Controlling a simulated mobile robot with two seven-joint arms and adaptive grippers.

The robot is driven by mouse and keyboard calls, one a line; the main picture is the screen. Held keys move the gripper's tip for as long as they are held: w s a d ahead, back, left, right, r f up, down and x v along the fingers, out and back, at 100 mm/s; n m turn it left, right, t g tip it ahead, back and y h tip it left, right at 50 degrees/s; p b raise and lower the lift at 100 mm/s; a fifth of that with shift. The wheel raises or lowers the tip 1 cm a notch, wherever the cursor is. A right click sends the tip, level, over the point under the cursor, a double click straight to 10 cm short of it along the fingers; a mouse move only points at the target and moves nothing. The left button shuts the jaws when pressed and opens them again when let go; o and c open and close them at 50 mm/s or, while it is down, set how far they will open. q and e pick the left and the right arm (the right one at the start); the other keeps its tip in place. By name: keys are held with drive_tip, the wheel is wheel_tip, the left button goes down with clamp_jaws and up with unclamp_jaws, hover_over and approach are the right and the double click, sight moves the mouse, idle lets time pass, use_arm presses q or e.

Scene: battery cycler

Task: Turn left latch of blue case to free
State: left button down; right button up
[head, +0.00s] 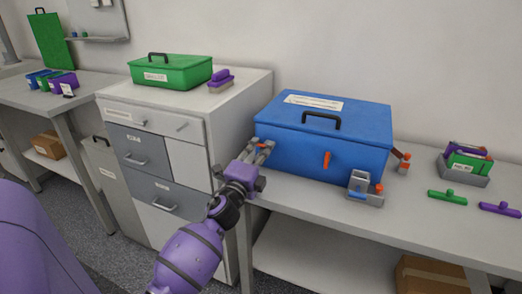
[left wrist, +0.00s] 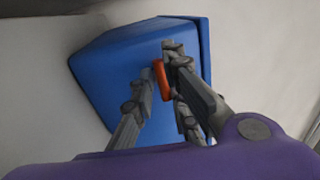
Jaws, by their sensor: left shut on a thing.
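The blue case (head: 330,125) stands closed on the right-hand bench, with a black handle (head: 322,118) on its lid. One orange latch (head: 326,160) shows upright on its front. My left gripper (head: 264,148) is at the left part of the case front and mostly hides the left latch there. In the left wrist view, my left gripper (left wrist: 162,80) is shut on the orange left latch (left wrist: 161,84), against the blue case (left wrist: 118,75). The latch looks roughly lengthwise between the fingers; its exact angle is hard to tell. My right gripper is not in view.
A small grey holder (head: 366,190) stands close in front of the case's right side. A green tool (head: 447,197), a purple tool (head: 499,209) and a grey bin (head: 463,175) lie farther right. The drawer cabinet (head: 170,155) stands left of my left arm.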

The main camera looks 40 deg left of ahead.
use_arm(q)
drive_tip(key=shift+r, duration=0.3)
drive_tip(key=c, duration=1.9)
unclamp_jaws()
drive_tip(key=shift+o, duration=0.2)
drive_tip(key=shift+f, duration=0.1)
drive_tip(key=shift+f, duration=0.1)
drive_tip(key=v, duration=1.2)
drive_tip(key=shift+w, duration=0.1)
